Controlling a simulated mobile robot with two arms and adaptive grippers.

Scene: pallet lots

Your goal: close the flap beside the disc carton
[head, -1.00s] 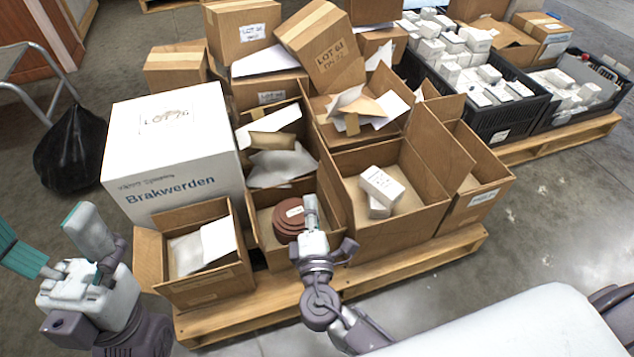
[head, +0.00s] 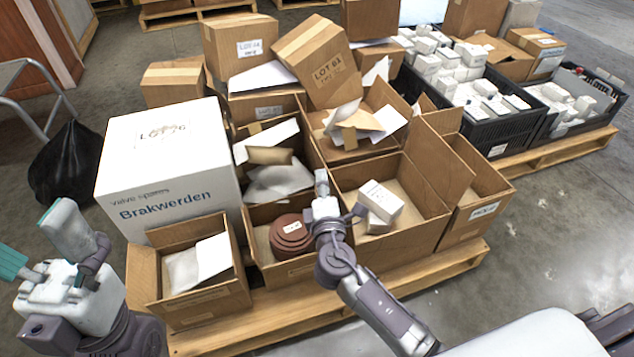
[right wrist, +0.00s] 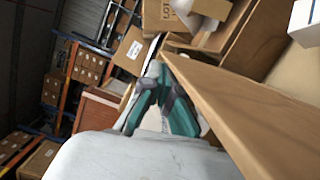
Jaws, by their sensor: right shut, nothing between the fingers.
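The disc carton (head: 291,267) is an open brown box at the front of the pallet with stacked reddish-brown discs (head: 290,233) inside. My right gripper (head: 322,188) is shut and empty, over the boundary between this carton and the wider open carton (head: 405,240) holding white boxes. My forearm and gripper hide most of the cardboard there. In the right wrist view the shut teal fingers (right wrist: 160,85) are beside a large upright cardboard panel (right wrist: 245,110); contact cannot be told. My left gripper (head: 50,245) is open and empty at the lower left, away from the cartons.
A small open carton (head: 205,305) with white paper stands left of the disc carton. Behind it is a large white Brakwerden box (head: 165,165). Taped brown boxes (head: 320,65) are stacked behind. Black crates (head: 505,130) of white boxes are at the right. Floor right of the pallet is clear.

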